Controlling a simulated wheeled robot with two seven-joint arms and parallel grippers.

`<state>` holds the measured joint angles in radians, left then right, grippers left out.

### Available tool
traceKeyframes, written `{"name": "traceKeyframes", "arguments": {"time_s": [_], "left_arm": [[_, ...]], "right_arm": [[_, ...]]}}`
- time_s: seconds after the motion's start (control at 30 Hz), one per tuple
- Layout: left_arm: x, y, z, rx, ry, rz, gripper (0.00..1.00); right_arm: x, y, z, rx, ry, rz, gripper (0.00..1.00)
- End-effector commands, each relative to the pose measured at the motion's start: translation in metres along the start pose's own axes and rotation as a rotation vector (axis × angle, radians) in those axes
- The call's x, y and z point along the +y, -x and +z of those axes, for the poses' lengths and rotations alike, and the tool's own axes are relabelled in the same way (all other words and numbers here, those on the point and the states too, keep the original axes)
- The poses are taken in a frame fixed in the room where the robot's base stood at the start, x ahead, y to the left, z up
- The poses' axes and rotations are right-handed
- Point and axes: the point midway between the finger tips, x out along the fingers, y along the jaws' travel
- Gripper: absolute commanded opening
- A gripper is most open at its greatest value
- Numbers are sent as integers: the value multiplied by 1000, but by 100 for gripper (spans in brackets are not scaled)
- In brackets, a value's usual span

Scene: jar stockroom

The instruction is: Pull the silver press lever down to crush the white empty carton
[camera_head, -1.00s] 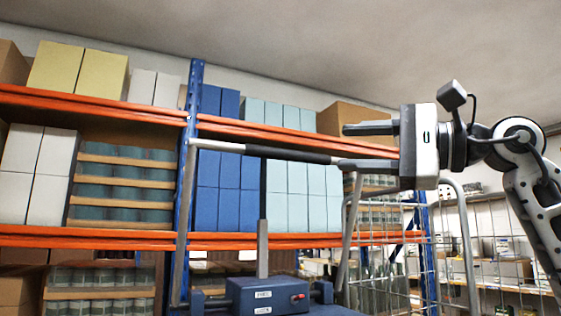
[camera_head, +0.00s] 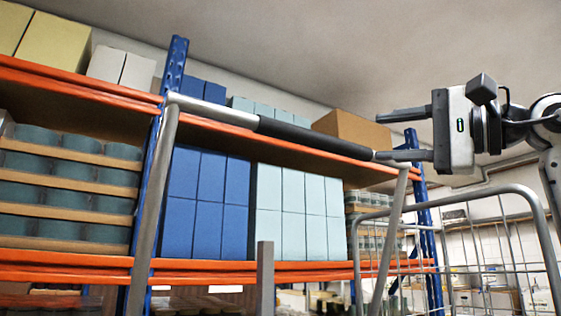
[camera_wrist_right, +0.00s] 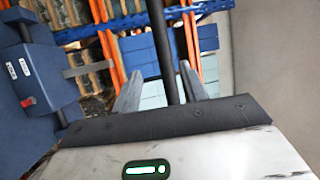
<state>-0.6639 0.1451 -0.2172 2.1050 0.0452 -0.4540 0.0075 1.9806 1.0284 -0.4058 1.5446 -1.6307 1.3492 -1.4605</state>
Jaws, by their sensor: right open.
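The silver press lever (camera_head: 165,150) is a tall frame with two uprights and a crossbar with a black grip (camera_head: 315,138). The lever stands raised, its crossbar high in front of the shelves. My right gripper (camera_head: 380,135) is open at the crossbar's right end, its lower finger overlapping that end in the head view. In the right wrist view, the black grip (camera_wrist_right: 164,45) runs between the open fingers of the gripper (camera_wrist_right: 160,66); contact cannot be told. The blue press body (camera_wrist_right: 45,85) shows at left there. The white carton and my left gripper are not in view.
Behind the lever stands a rack with orange beams (camera_head: 60,262) and a blue post (camera_head: 172,65), holding blue boxes (camera_head: 208,205) and pale boxes (camera_head: 290,212). A wire cage trolley (camera_head: 480,195) stands at right, below my right gripper.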

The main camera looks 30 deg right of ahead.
Motion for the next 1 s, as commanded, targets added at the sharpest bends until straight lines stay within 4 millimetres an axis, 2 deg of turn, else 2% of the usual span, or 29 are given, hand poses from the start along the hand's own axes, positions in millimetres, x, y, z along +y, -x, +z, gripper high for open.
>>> {"name": "traceKeyframes", "arguments": {"time_s": [0.17, 0.4, 0.7, 0.9, 1.0], "left_arm": [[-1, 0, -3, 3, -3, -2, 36], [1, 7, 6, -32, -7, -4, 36], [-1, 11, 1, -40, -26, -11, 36], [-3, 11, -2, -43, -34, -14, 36], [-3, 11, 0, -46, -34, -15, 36]], "right_arm": [[-1, -12, 1, -3, -1, 0, 43], [-1, -59, 1, -5, -2, 3, 43], [-2, -123, 2, -5, -2, 1, 43], [-1, -150, 1, -3, -2, 1, 43], [-1, -156, 1, -2, 0, 0, 43]]}}
